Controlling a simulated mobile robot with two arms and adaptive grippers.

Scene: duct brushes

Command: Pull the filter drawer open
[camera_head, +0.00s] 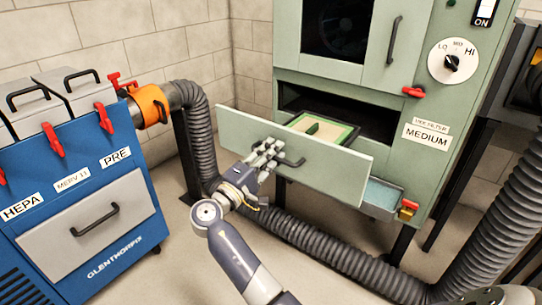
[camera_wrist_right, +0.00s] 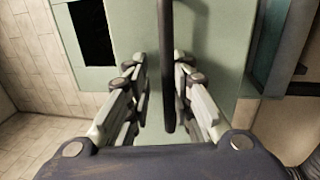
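The filter drawer (camera_head: 245,135) has a pale green front panel and stands out from the green cabinet (camera_head: 440,165). The drawer's dark bar handle (camera_head: 292,161) is on the panel. My right gripper (camera_head: 268,152) is at the handle. In the right wrist view, the handle (camera_wrist_right: 167,60) passes between the fingers of my right gripper (camera_wrist_right: 160,80). The fingers are apart, with a gap visible at the handle's left. My left gripper is not in view.
A blue cart (camera_head: 75,160) with a grey drawer stands at the left. A ribbed grey hose (camera_head: 330,252) runs along the floor in front of the cabinet. A small tray (camera_head: 383,195) with a red-and-yellow latch (camera_head: 408,208) sits below the drawer at the right.

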